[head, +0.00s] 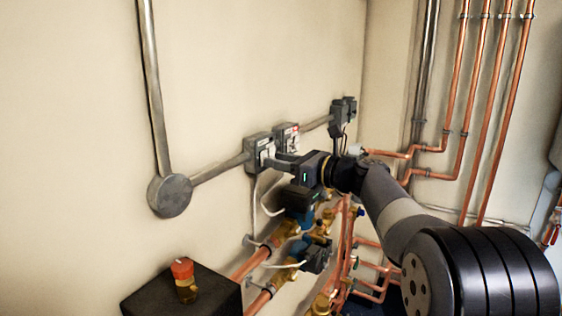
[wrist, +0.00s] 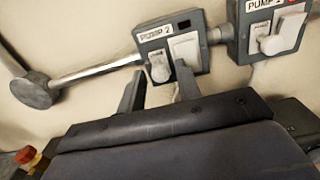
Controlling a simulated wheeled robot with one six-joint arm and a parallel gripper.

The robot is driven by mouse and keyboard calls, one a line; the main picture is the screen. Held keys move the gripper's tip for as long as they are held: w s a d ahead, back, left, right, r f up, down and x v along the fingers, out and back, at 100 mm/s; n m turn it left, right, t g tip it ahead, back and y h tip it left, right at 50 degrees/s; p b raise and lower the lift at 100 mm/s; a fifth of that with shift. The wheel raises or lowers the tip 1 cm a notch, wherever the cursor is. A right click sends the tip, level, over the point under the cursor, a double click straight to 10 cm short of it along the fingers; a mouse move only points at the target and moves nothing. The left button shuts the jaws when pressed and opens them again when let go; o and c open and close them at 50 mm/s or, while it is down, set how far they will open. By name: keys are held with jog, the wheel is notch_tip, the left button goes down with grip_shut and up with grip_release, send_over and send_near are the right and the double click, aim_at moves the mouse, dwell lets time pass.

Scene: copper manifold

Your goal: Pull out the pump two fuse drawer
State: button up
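The grey pump two box (wrist: 151,37), labelled "PUMP 2", is on the wall in the wrist view. It has a white rocker or switch (wrist: 159,68) at left and a flat white square face, which looks like the fuse drawer (wrist: 185,48), at right. My gripper (wrist: 158,72) is open, its two dark fingers pointing up at the box's lower edge. The left finger is below the box's left corner; the right finger overlaps the bottom of the white face. Contact cannot be told. In the head view the box (head: 257,142) is just left of my gripper (head: 276,161).
A similar "PUMP 1" box (wrist: 251,24) sits close on the right. A conduit (wrist: 95,72) runs left to a round junction box (wrist: 33,89). Pumps and copper pipes (head: 285,230) lie below my arm. A black box with a red-capped part (head: 182,268) stands front left.

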grip_shut()
jog(key=shift+d, duration=0.1)
jog(key=v, duration=0.2)
jog(key=shift+s+d, duration=0.25)
jog(key=shift+d, duration=0.05)
grip_release()
jog(key=shift+s+d, duration=0.1)
jog(key=shift+d, duration=0.05)
jog(key=shift+o, duration=1.1)
